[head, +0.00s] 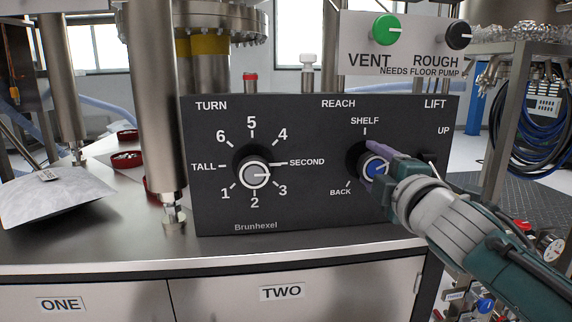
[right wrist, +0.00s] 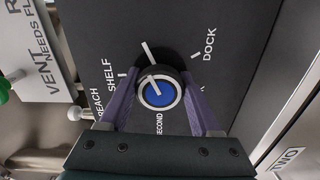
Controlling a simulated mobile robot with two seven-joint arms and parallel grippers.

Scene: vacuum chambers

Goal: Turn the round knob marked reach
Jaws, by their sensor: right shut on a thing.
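The reach knob (head: 374,168) is round with a blue centre and a pale ring, below the word REACH on the black panel (head: 300,215). SHELF and BACK are printed around it. In the right wrist view the knob (right wrist: 158,94) has a white line on its cap, and DOCK shows to its right. My right gripper (head: 377,164) comes in from the lower right. Its purple fingers, also seen in the right wrist view (right wrist: 160,88), are shut on the knob, one on each side. The gripper hides the knob's right side in the head view. My left gripper is not in view.
The turn knob (head: 255,174) with numbered marks is left on the same panel. Above are the green vent knob (head: 386,29) and the black rough knob (head: 458,35). A steel column (head: 151,100) stands close left of the panel.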

